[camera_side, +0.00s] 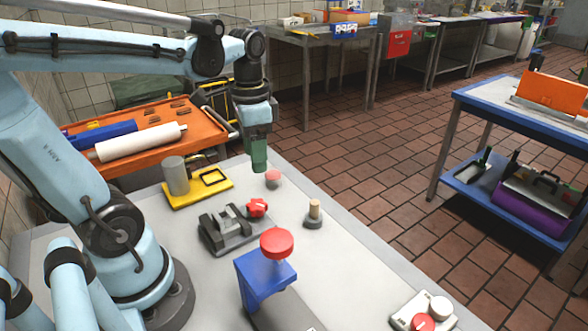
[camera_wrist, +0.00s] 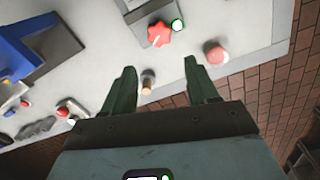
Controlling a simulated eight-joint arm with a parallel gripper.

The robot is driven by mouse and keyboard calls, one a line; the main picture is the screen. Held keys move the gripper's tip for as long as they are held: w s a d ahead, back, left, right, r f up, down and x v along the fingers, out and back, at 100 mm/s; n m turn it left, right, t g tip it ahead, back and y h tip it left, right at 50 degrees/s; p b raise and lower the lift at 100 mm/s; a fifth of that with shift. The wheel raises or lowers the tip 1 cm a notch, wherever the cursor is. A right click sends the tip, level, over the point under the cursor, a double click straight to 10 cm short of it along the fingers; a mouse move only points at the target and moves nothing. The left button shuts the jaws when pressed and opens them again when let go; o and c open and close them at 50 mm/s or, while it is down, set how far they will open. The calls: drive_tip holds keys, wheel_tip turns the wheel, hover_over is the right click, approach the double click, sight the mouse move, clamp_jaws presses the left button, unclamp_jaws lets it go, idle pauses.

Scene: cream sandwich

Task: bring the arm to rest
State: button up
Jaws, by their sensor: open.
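My gripper (camera_side: 259,160) hangs above the far part of the grey worktable (camera_side: 345,270), pointing down. In the wrist view my gripper (camera_wrist: 158,76) shows two green fingers spread apart with nothing held between them. Past the fingers, a small wooden-topped peg on a dark base (camera_wrist: 147,82) stands on the table; in the side view this peg (camera_side: 314,212) is to the right of and below my gripper. A pink-red round knob (camera_side: 273,178) sits just below and right of the fingertips, apart from them as far as I can tell.
A dark fixture (camera_side: 225,230) with a red star knob (camera_side: 257,207) is mid-table. A blue stand (camera_side: 262,275) with a red cap rises in front. A yellow tray (camera_side: 190,196) with a grey cylinder sits at the left. An orange cart (camera_side: 110,160) is behind.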

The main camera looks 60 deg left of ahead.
drive_tip(key=w+d+f+n+t, duration=0.1)
drive_tip(key=w+d+n+t, duration=0.1)
drive_tip(key=d+t, duration=0.5)
drive_tip(key=shift+d+f+n, duration=0.15)
drive_tip(key=shift+d+n, duration=0.3)
drive_tip(key=shift+n, duration=0.05)
